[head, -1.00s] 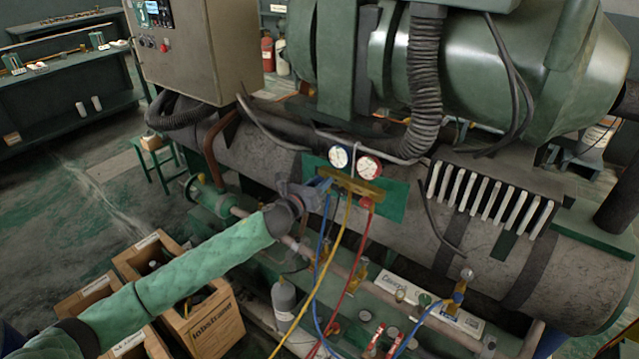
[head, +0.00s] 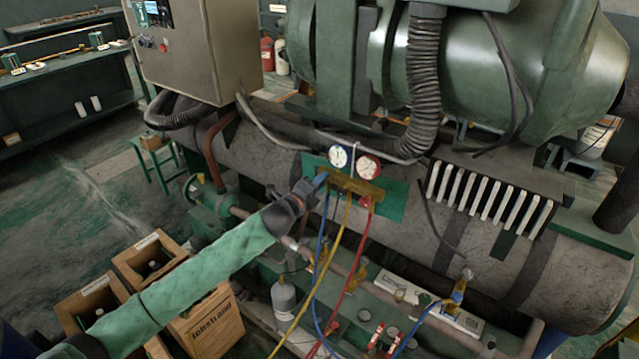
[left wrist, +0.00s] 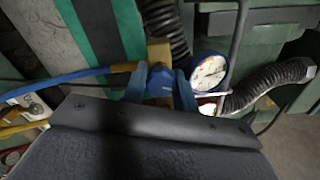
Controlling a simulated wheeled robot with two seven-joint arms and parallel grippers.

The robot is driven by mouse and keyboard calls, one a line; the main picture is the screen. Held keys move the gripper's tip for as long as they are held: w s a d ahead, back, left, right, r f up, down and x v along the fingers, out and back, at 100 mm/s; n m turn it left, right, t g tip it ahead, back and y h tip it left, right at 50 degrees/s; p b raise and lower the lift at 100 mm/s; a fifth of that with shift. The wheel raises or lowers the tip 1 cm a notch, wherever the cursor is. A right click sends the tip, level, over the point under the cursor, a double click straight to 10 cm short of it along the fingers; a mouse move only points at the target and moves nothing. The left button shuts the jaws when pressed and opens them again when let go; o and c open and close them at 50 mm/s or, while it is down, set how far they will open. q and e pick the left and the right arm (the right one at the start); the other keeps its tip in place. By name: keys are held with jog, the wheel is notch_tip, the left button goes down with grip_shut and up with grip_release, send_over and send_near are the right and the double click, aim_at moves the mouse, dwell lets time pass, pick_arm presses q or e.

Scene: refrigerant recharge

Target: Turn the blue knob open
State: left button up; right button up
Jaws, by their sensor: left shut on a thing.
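The brass gauge manifold (head: 352,187) is mounted on a green plate on the large grey cylinder, with a blue-rimmed gauge (head: 339,157) and a red-rimmed gauge (head: 368,167) above it. My left gripper (head: 314,187) reaches the manifold's left end, where the blue knob (head: 321,179) is mostly hidden by the jaws. In the left wrist view, the gripper's two fingers (left wrist: 161,84) are shut on the blue knob (left wrist: 160,80), in front of the yellow manifold body (left wrist: 158,52). The blue-rimmed gauge is just to the right there. My right gripper is not in view.
Blue, yellow (head: 334,240) and red (head: 361,240) hoses hang below the manifold. A grey bottle (head: 284,303) stands beneath, and a thick black corrugated hose (head: 424,85) runs above right. Wooden boxes (head: 213,325) stand at lower left under my left arm. Open floor lies at left.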

pick_arm(q)
jog(key=n, duration=0.4)
jog(key=shift+r, duration=0.1)
jog(key=shift+n, duration=0.9)
jog(key=shift+a+n, duration=0.1)
jog(key=shift+n, duration=0.2)
jog(key=o, duration=1)
jog(key=shift+w, duration=0.1)
jog(key=shift+c, duration=0.2)
